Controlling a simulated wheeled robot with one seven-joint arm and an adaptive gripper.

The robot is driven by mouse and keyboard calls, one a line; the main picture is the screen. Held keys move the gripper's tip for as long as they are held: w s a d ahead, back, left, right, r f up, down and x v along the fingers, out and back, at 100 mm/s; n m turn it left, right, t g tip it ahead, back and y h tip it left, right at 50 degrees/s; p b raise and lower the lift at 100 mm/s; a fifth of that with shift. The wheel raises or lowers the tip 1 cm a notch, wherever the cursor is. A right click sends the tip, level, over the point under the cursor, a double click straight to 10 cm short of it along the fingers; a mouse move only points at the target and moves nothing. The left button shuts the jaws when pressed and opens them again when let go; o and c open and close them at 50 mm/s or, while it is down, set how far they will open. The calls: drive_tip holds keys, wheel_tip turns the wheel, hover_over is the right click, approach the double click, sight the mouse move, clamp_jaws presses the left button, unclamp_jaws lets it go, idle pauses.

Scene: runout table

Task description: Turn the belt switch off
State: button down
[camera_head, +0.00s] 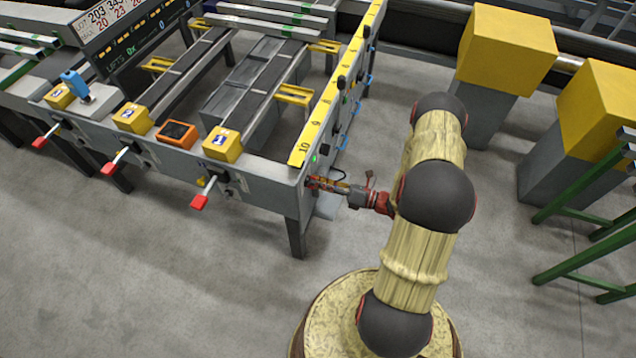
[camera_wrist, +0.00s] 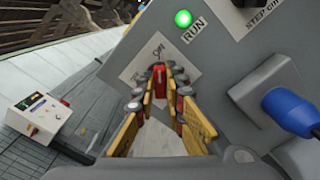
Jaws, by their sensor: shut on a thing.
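The belt switch (camera_wrist: 159,80) shows red between my fingertips in the wrist view, on a grey panel. A white label (camera_wrist: 158,50) with tilted lettering that seems to read ON lies just above it. A green lamp (camera_wrist: 183,18) marked RUN is lit. My gripper (camera_wrist: 162,92) is shut on the switch, with its yellow finger pads on both sides. In the head view my gripper (camera_head: 315,183) reaches the right end of the runout table (camera_head: 262,178). The fingers hide the switch there, and its lever position is unclear.
A blue plug (camera_wrist: 290,110) sticks out of the panel on the right. A white control box (camera_wrist: 38,112) with a red button is at left. Yellow-topped blocks (camera_head: 505,45) and green rails (camera_head: 590,190) stand right of my arm. Red-tipped levers (camera_head: 200,201) line the table front.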

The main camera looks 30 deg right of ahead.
idle(0.4)
drive_tip(key=shift+s+a+f+n+b, duration=0.15)
drive_tip(key=shift+n+b, duration=0.3)
drive_tip(key=shift+n, duration=4)
drive_tip(key=shift+s+a+r+n+b, duration=0.1)
drive_tip(key=shift+n+b, duration=0.3)
drive_tip(key=shift+n, duration=4.05)
drive_tip(key=c, duration=1.8)
unclamp_jaws()
drive_tip(key=shift+w, duration=0.1)
drive_tip(key=shift+c, duration=0.2)
drive_tip(key=shift+d, duration=0.1)
